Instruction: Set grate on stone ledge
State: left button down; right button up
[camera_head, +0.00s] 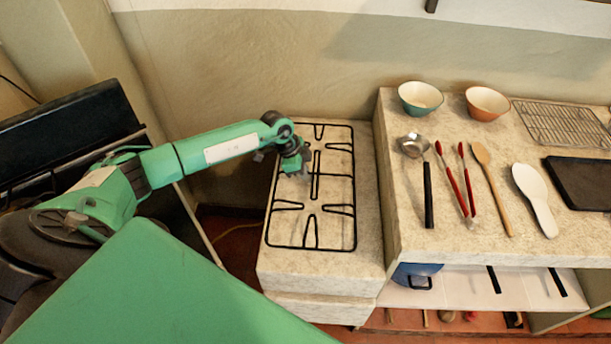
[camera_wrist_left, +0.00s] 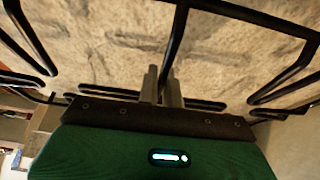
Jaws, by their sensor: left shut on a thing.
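The black wire grate (camera_head: 314,207) lies over the lower stone ledge (camera_head: 363,280) at the middle of the head view, roughly lined up with its top. My left gripper (camera_head: 295,168) is at the grate's left part, toward its far half. In the left wrist view the fingers of my left gripper (camera_wrist_left: 163,88) are shut on a bar of the grate (camera_wrist_left: 178,42), with the stone surface behind it. I cannot tell whether the grate touches the stone or is slightly above it. My right gripper is not in view.
A higher stone counter (camera_head: 460,235) stands right of the ledge, holding two bowls (camera_head: 487,103), a ladle (camera_head: 428,190), red tongs (camera_head: 456,185), a wooden spoon (camera_head: 494,190), a white spatula (camera_head: 535,200), a wire rack (camera_head: 562,123) and a dark tray (camera_head: 582,183). A wall rises behind.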

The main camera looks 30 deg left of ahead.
pick_arm(q)
jog(key=shift+f, duration=0.45)
jog(key=shift+w+f, duration=0.1)
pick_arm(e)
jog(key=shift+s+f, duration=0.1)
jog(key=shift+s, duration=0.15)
pick_arm(q)
jog(key=c, duration=1.6)
grip_release()
jog(key=shift+f, duration=0.15)
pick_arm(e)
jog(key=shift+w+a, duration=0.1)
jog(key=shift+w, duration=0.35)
